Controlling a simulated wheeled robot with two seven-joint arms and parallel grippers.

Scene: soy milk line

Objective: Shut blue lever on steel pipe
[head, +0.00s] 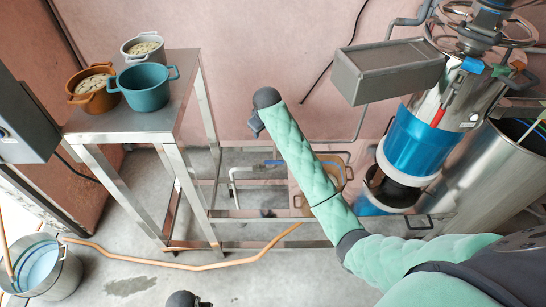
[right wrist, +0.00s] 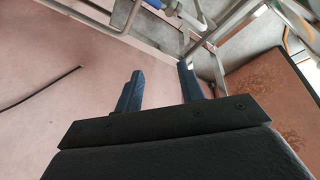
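A small blue lever (head: 275,162) shows low down on a pipe behind the steel table, against the pink wall. It is too small to tell how it is turned. A blue piece on a pipe (right wrist: 167,8) also shows at the top edge of the right wrist view, cut off by the frame. My right gripper (head: 255,122) hangs at the end of the green-sleeved arm, up and left of the lever and apart from it. In the right wrist view its two fingers (right wrist: 158,72) are spread with nothing between them. A dark part of my left arm shows at the bottom edge; its fingers are unclear.
The steel table (head: 147,120) at left holds a teal pot (head: 145,92), a brown pot (head: 92,90) and a grey pot (head: 143,50). A steel-and-blue machine (head: 418,140) stands right. An orange hose (head: 190,265) crosses the floor to a bucket (head: 45,272). Low rails surround the pipe.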

